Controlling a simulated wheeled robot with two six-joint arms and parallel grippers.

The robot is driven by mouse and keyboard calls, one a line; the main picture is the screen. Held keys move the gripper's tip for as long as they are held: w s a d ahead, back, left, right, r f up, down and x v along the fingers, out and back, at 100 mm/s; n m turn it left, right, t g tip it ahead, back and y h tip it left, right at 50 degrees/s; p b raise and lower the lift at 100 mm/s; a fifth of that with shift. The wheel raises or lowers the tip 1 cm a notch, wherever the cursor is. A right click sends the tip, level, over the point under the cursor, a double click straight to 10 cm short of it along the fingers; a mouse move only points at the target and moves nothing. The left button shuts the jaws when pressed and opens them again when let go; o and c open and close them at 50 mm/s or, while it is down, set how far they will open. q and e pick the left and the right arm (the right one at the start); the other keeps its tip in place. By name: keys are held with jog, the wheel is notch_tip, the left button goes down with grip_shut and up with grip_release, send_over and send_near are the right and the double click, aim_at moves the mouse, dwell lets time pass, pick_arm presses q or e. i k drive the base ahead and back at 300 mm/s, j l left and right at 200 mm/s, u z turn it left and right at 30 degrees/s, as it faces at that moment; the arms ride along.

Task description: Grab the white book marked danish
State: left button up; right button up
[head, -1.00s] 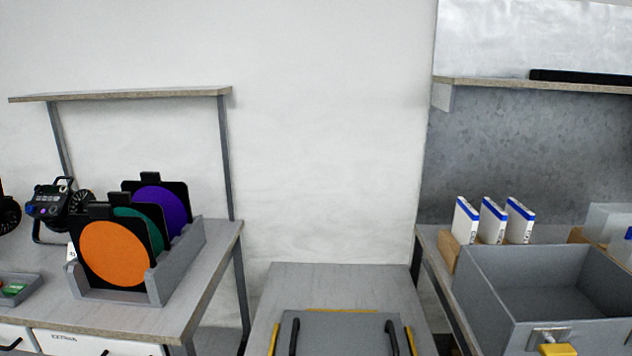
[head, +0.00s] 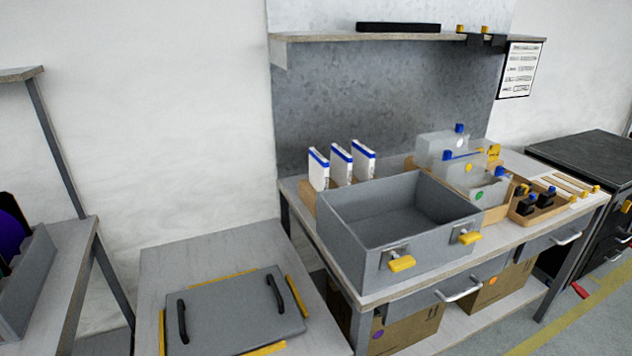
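Three thin white books with blue top bands stand upright in a row at the back left of the right-hand workbench: a left one (head: 318,170), a middle one (head: 340,165) and a right one (head: 363,161). They stand behind the grey bin, by a wooden holder. The print on their spines is too small to read, so I cannot tell which is marked danish. Neither of my grippers is in view.
A grey open bin (head: 345,240) with yellow handles stands on the workbench (head: 540,232), in front of the books. A shelf (head: 330,37) hangs above. A low table (head: 160,262) with a grey lid (head: 235,315) is at front left. Bottles and clear containers (head: 440,145) stand at right.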

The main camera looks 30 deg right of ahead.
aim_at(319, 167)
jog(key=l+z, duration=0.1)
jog(key=l, duration=0.4)
jog(key=i+l, duration=0.15)
jog(key=l, duration=0.4)
jog(key=l+z, duration=0.15)
jog(key=l, duration=0.35)
jog(key=i, duration=0.05)
